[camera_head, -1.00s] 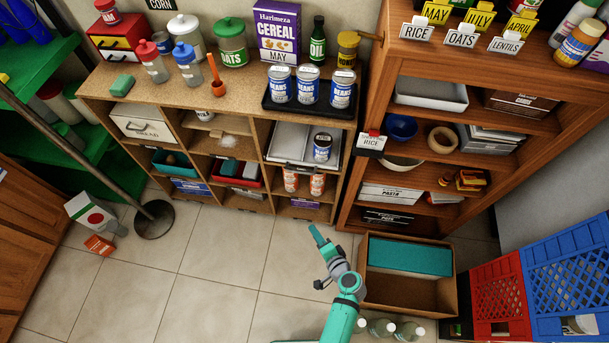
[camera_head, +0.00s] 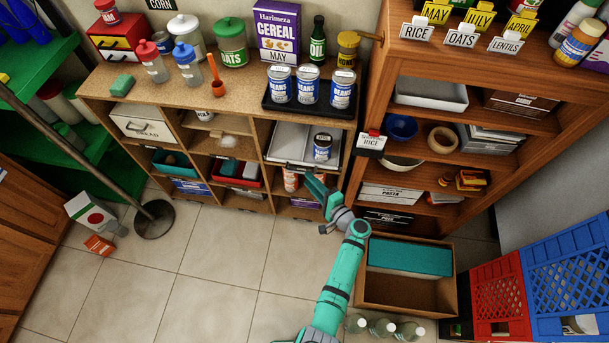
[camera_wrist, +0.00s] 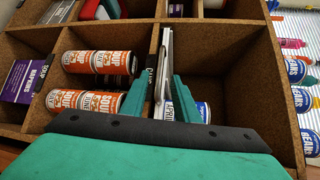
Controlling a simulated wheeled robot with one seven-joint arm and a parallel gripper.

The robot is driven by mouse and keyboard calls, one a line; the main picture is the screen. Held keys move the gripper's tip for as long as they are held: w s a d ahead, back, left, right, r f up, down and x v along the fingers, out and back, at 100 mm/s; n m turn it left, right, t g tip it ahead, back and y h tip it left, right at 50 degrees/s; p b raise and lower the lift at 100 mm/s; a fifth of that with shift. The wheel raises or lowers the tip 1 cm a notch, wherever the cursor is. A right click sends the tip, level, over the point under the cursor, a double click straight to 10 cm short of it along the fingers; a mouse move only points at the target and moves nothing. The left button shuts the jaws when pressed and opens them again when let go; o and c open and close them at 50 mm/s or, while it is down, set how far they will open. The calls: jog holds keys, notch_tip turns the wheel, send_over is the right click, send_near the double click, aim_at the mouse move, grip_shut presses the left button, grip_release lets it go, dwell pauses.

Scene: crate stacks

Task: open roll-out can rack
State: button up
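The can rack (camera_head: 290,143) is a pale grey tray in the upper right compartment of the low shelf unit, with one blue-labelled can (camera_head: 322,147) on it. In the wrist view the rack (camera_wrist: 166,60) shows as a narrow grey edge. My gripper (camera_head: 316,180) is at the front of this compartment, near the rack's lower front edge. In the wrist view my gripper (camera_wrist: 160,85) is open, with one teal finger on each side of the grey edge. Whether the fingers touch it cannot be told. A can behind the right finger is partly hidden.
Orange soup cans (camera_wrist: 88,80) lie in the compartment below, close to one finger. A black tray with bean cans (camera_head: 310,107) stands on top. A tall wooden shelf (camera_head: 345,200) is close on the right; an open cardboard box (camera_head: 408,293) is on the floor.

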jog(key=x, duration=0.4)
jog(key=shift+w+a, duration=0.15)
grip_shut()
